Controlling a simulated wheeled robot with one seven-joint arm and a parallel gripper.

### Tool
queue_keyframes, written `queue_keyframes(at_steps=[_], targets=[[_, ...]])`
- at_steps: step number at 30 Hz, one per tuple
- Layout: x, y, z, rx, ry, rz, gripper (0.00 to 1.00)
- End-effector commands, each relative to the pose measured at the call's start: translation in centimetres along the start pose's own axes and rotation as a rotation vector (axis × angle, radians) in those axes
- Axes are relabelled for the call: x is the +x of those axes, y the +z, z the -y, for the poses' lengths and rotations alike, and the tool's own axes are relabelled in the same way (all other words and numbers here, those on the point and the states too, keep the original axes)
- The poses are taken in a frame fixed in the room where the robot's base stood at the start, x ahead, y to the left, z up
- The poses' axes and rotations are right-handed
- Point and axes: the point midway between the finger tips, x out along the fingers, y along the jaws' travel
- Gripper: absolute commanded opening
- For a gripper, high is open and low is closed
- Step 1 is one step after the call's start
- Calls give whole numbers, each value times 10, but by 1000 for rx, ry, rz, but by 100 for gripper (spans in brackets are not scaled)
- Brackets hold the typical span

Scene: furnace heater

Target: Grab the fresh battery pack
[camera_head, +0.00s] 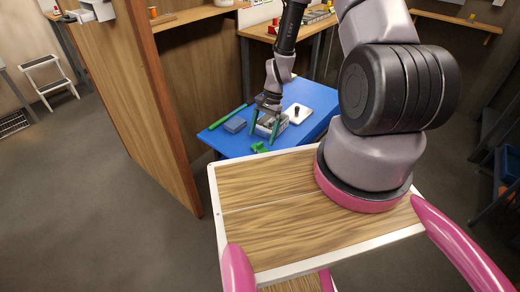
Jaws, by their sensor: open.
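My gripper (264,128) is over the blue tabletop (322,98), pointing down, with its two green fingers apart. A light grey boxy object (285,127) lies under and between the fingers and is partly hidden by them; I cannot tell whether they touch it. A small blue-grey block (235,125) lies to the left of my gripper. Neither shows a readable label, so I cannot tell which one is the fresh battery pack.
A green rod (228,117) lies left of the block. A white plate with a dark knob (297,114) lies right of my gripper. A wooden partition (160,95) stands left of the table.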

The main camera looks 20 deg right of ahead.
Motion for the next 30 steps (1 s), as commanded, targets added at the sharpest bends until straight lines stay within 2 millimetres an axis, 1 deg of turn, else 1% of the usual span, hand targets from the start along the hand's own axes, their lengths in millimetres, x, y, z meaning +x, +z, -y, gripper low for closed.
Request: queue_keyframes(at_steps=[6, 9, 12, 17, 18, 20, 21, 23, 30], targets=[[34, -2, -1, 1, 1, 3, 100], [44, -2, -1, 1, 0, 1, 100], [47, -2, -1, 1, 0, 0, 100], [47, -2, -1, 1, -1, 0, 100], [47, -2, -1, 1, -1, 0, 92], [47, -2, -1, 1, -1, 0, 69], [47, -2, -1, 0, -1, 0, 54], [47, -2, -1, 0, -1, 0, 33], [46, -2, 0, 0, -1, 0, 33]])
